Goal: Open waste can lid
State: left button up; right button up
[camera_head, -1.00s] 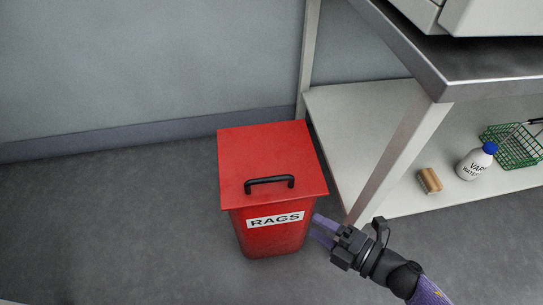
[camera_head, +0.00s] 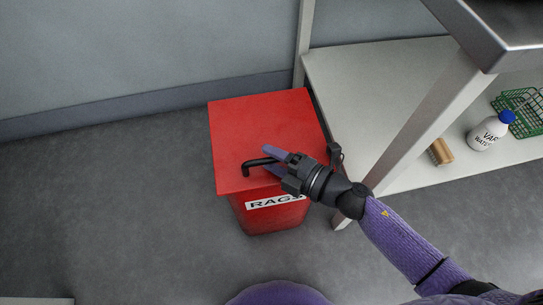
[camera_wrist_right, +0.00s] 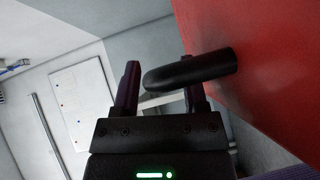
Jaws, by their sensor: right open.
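A red waste can (camera_head: 272,217) with a "RAGS" label stands on the floor, its flat red lid (camera_head: 255,122) shut. A black bar handle (camera_head: 255,164) sits on the lid near its front edge. My right gripper (camera_head: 272,158) is open over the lid at the handle, hiding the handle's right part in the head view. In the right wrist view the handle (camera_wrist_right: 190,70) shows close to the open fingers (camera_wrist_right: 163,85), its curved end appearing between them. I cannot tell whether the fingers touch it. My left gripper is not in view.
A metal table leg (camera_head: 430,125) and a white lower shelf (camera_head: 370,75) stand just right of the can. The shelf holds a brush-like block (camera_head: 440,152), a white bottle (camera_head: 488,133) and a green basket (camera_head: 522,108). The floor left of the can is clear.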

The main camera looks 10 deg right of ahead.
jog(key=shift+w+a, duration=0.15)
grip_shut()
dwell(1.4)
